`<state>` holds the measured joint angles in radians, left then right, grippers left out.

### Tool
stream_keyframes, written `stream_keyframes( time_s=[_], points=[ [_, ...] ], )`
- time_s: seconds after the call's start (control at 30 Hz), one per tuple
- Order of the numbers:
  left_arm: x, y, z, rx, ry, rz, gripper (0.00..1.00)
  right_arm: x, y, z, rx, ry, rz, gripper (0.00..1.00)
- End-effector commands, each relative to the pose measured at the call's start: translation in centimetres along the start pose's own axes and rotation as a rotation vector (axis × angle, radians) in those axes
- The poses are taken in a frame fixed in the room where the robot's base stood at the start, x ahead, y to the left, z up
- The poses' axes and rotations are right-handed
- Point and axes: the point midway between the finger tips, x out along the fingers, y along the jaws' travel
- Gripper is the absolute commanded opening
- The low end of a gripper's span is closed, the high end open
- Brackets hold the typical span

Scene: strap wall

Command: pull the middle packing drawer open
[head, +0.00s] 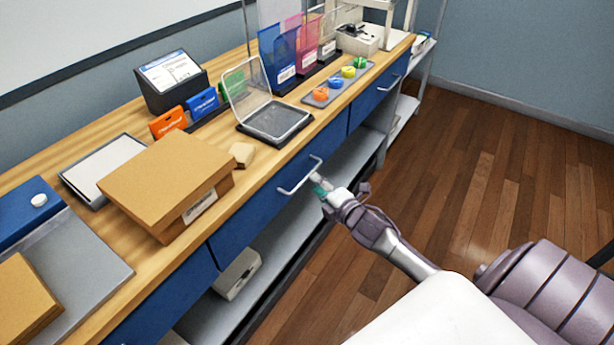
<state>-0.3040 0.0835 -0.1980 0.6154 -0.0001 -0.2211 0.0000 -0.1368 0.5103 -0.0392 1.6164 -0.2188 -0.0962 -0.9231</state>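The middle packing drawer (250,209) is a blue front under the wooden counter, between two other blue drawer fronts. It looks flush with them. Its pale bar handle (299,178) sticks out toward the aisle. My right gripper (319,185) is at the right end of this handle, with its pale and teal fingertips close to the bar. I cannot tell whether the fingers touch the bar or are closed around it. My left gripper is not in view.
A grey lower shelf (345,150) runs beneath the drawers. The wooden floor (480,160) on the right is clear.

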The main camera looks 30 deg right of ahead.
Motion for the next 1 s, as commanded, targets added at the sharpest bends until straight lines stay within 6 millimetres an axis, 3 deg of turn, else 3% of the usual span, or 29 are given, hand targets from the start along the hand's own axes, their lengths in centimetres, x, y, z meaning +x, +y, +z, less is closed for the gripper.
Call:
stream_keyframes(
  time_s=[0.1,0.3,0.73,0.93,1.0],
  points=[
    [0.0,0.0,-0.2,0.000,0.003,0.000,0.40,2.4,0.1,0.0,0.003,-0.001,0.002,0.37],
    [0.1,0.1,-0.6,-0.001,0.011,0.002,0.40,4.9,0.0,0.0,0.002,0.000,0.000,0.37],
    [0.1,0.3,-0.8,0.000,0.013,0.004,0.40,5.8,0.0,-0.1,0.003,0.001,0.000,0.37],
    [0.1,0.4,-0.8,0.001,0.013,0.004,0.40,5.8,0.0,0.0,0.003,0.001,0.000,0.03],
    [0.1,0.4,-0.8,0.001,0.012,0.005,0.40,5.7,0.0,0.0,0.003,0.000,-0.001,0.00]
  ],
)
